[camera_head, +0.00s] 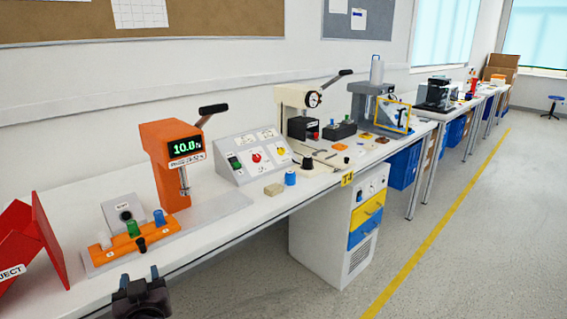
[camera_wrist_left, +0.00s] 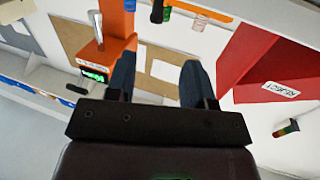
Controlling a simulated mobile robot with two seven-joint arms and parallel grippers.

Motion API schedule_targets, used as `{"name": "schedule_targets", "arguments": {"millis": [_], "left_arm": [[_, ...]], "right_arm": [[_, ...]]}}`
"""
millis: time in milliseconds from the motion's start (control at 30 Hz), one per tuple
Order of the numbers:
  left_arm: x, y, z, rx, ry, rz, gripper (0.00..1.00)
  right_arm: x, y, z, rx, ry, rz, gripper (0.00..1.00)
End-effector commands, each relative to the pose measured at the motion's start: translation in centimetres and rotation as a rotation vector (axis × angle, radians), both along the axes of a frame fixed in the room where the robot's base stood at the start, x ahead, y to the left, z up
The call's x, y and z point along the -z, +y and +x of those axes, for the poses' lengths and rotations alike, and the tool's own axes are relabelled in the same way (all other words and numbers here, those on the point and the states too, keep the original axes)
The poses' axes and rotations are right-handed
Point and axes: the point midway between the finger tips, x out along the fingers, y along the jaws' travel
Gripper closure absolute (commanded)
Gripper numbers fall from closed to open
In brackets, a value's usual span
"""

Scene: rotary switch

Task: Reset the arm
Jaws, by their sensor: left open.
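My left gripper (camera_head: 139,276) is at the bottom of the head view, in front of the bench's front edge. It is open and empty. Its two dark fingers stand apart in the left wrist view (camera_wrist_left: 160,78). A grey sloped control panel (camera_head: 236,168) stands on the bench to the right of the orange press. It bears a red rotary knob (camera_head: 256,157), a yellow knob (camera_head: 281,151) and a green switch. The gripper is well to the left of this panel and touches nothing visible. My right gripper is not in view.
An orange press (camera_head: 171,160) reads about 10.0. An orange rack (camera_head: 132,238) with coloured pegs and a red reject bin (camera_head: 45,240) stand at the left. A beige block (camera_head: 273,189) and blue cap (camera_head: 290,178) lie near the front edge.

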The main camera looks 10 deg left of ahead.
Motion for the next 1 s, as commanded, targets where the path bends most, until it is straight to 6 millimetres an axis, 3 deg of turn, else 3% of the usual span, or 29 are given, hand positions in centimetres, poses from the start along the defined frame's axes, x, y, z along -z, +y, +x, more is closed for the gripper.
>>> {"name": "schedule_targets", "arguments": {"millis": [167,367,567,800,1000], "left_arm": [[0.7,-0.4,-2.6,0.086,0.079,0.017,0.52],[3.5,-1.6,-7.5,0.228,0.218,0.025,0.52],[6.7,-3.2,-13.8,0.366,0.357,0.011,0.52],[9.8,-5.5,-22.6,0.517,0.506,-0.037,0.52],[11.3,-7.0,-28.0,0.593,0.582,-0.084,0.52]], "right_arm": [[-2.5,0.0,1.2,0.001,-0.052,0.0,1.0],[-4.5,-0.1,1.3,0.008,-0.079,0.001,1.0],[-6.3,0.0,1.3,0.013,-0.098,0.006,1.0],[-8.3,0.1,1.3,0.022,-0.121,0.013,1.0],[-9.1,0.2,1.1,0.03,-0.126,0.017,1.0]]}}
